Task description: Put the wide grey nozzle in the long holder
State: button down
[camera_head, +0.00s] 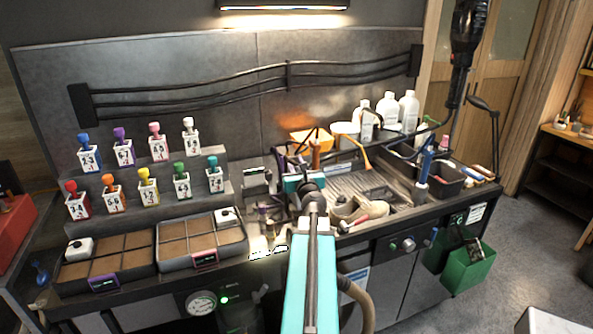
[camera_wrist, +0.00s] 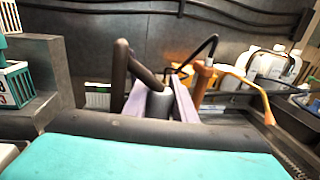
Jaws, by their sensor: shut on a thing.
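My gripper (camera_wrist: 160,92) reaches forward in the middle of the wrist view, its pale purple fingers shut on a grey rounded piece (camera_wrist: 160,105), which seems to be the wide grey nozzle. Its far end is hidden. A dark bent tube crosses just left of the fingers; I cannot tell whether it joins the piece. In the head view my gripper (camera_head: 283,160) is over the back of the bench, left of an orange upright tool (camera_head: 316,153), and my arm hides most of it. I cannot make out the long holder for certain.
Stepped racks of numbered bottles (camera_head: 148,192) and two divided trays (camera_head: 200,240) are on the left. A shoe (camera_head: 360,210) lies on the bench right of my arm. White bottles (camera_head: 408,108) stand behind. A dark bin (camera_head: 447,180) is farther right.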

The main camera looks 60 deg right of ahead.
jog(key=shift+w+f+b, duration=0.15)
jog(key=shift+w+f, duration=0.15)
jog(key=shift+f, duration=0.6)
jog(key=shift+w+f+b, duration=0.15)
jog(key=shift+w+f, duration=0.1)
jog(key=shift+f, duration=0.75)
jog(key=c, duration=1.5)
grip_release()
jog(key=shift+o, duration=0.2)
jog(key=shift+r, duration=0.2)
